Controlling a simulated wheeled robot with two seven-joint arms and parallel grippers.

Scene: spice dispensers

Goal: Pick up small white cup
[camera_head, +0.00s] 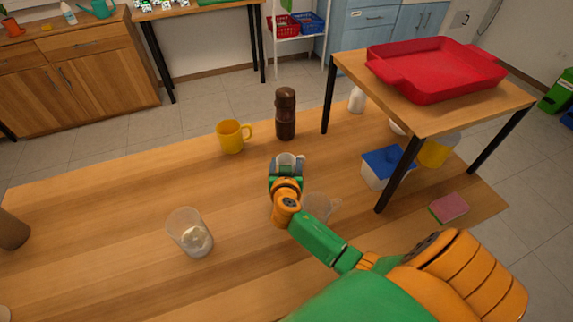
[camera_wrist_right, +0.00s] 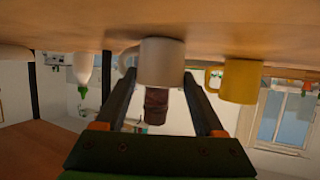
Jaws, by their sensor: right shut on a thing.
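The small white cup (camera_head: 287,158) is at the middle of the wooden table, partly hidden by my right gripper (camera_head: 286,168). In the right wrist view, which is upside down, the white cup (camera_wrist_right: 162,60) sits between the two fingers of my right gripper (camera_wrist_right: 160,82), which is shut on its sides. The cup looks upright, with its base at or very near the tabletop; I cannot tell if there is a gap. My left gripper is not in view.
A brown mill (camera_head: 286,113) and yellow mug (camera_head: 230,138) stand beyond the cup. A clear measuring cup (camera_head: 318,207) is close by my right wrist; a clear glass (camera_head: 188,232) stands left. A raised shelf (camera_head: 395,112) with a red tray (camera_head: 435,85) stands right, above a blue-lidded box (camera_head: 375,178).

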